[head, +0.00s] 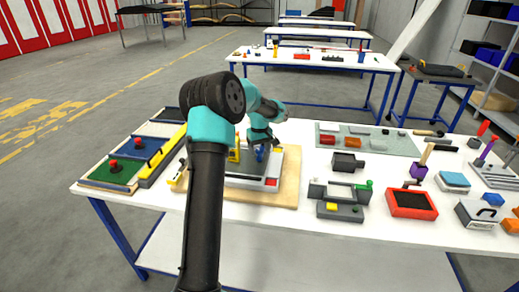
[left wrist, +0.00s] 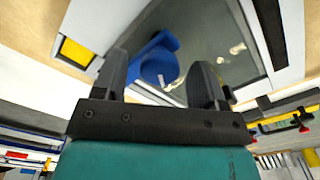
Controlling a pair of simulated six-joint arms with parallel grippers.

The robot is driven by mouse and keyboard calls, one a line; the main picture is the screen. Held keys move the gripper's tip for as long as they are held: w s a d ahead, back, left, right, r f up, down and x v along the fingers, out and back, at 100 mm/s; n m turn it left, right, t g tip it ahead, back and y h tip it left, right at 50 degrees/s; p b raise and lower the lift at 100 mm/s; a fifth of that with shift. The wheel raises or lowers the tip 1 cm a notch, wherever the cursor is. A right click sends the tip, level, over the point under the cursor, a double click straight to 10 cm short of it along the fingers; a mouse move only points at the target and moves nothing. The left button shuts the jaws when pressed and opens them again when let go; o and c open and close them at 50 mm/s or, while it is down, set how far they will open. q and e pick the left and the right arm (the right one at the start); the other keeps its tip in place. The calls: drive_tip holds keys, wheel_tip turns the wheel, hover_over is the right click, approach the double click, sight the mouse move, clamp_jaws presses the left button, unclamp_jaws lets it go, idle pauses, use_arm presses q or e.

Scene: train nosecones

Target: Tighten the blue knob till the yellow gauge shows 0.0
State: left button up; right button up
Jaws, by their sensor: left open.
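The blue knob (head: 260,154) stands on the grey panel of a light-framed unit on a wooden board. In the left wrist view the blue knob (left wrist: 158,66) lies between the two fingers of my left gripper (left wrist: 162,78), which is open with gaps at both sides. In the head view my left gripper (head: 262,144) is directly over the knob and partly hides it. A yellow part (head: 234,154) at the unit's left edge may be the gauge; a yellow square (left wrist: 75,52) shows in the left wrist view. No reading is legible. My right gripper is not in view.
My left arm covers part of the unit. Left of it are a green panel (head: 112,171) and a blue panel (head: 146,149), each with a red knob. To the right are a grey fixture (head: 340,200) and a red-framed box (head: 411,205). Bare white table lies in front.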

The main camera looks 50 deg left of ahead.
use_arm(q)
drive_tip(key=c, duration=0.9)
drive_tip(key=shift+m, duration=0.3)
drive_tip(key=shift+m, duration=0.5)
drive_tip(key=o, duration=0.9)
